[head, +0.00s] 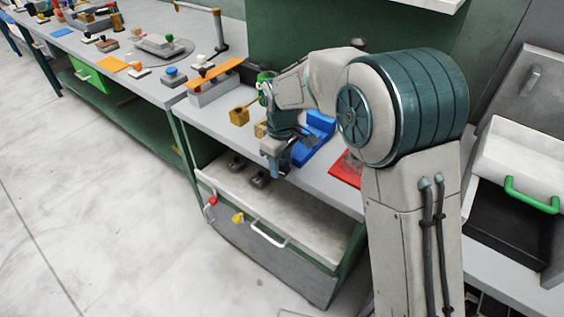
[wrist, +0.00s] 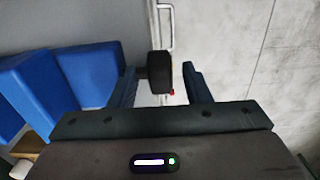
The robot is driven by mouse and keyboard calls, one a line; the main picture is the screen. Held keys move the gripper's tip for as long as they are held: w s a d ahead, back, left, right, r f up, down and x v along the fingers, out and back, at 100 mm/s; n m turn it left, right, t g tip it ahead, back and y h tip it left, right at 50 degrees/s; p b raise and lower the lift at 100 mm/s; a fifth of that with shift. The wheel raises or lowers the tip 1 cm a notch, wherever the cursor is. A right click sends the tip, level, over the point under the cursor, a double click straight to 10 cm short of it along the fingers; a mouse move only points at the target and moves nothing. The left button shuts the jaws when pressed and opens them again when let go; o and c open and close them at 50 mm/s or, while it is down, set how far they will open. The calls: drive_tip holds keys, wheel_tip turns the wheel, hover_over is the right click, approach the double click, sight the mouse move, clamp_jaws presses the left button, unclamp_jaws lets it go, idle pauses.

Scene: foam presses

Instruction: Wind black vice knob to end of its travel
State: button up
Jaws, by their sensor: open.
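The blue vice (head: 318,125) sits on the bench near its front edge. Its blue blocks also show at the left of the wrist view (wrist: 88,75). The black knob (wrist: 160,70) stands out from the vice on a short shaft, over the bench's front side. My gripper (wrist: 160,80) is open, with one finger on each side of the knob. A gap shows between the knob and the right finger; I cannot tell whether the left finger touches. In the head view my gripper (head: 275,162) is at the vice's front, and the knob is hidden or too small to tell.
A red mat (head: 347,170) lies right of the vice. A brass-coloured block (head: 239,117) and an orange bar (head: 215,72) are to the left. Below the bench is a drawer with a white handle (head: 268,236). The floor (head: 90,190) in front is clear.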

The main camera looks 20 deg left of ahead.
drive_tip(key=shift+c, duration=0.3)
clamp_jaws()
drive_tip(key=b, duration=0.1)
drive_tip(key=y+b, duration=0.1)
drive_tip(key=b, duration=0.1)
drive_tip(key=shift+d+f+t, duration=0.2)
drive_tip(key=shift+f+t, duration=0.1)
drive_tip(key=shift+f, duration=0.05)
drive_tip(key=y+b, duration=0.1)
drive_tip(key=b, duration=0.1)
drive_tip(key=t+y+b, duration=0.1)
drive_tip(key=b, duration=0.2)
drive_tip(key=shift+s+d+y, duration=0.15)
drive_tip(key=shift+d+y, duration=0.05)
drive_tip(key=shift+y, duration=0.2)
drive_tip(key=shift+r+b, duration=0.1)
drive_tip(key=shift+b, duration=0.55)
drive_tip(key=shift+y, duration=0.3)
drive_tip(key=shift+r, duration=0.1)
drive_tip(key=shift+o, duration=0.3)
unclamp_jaws()
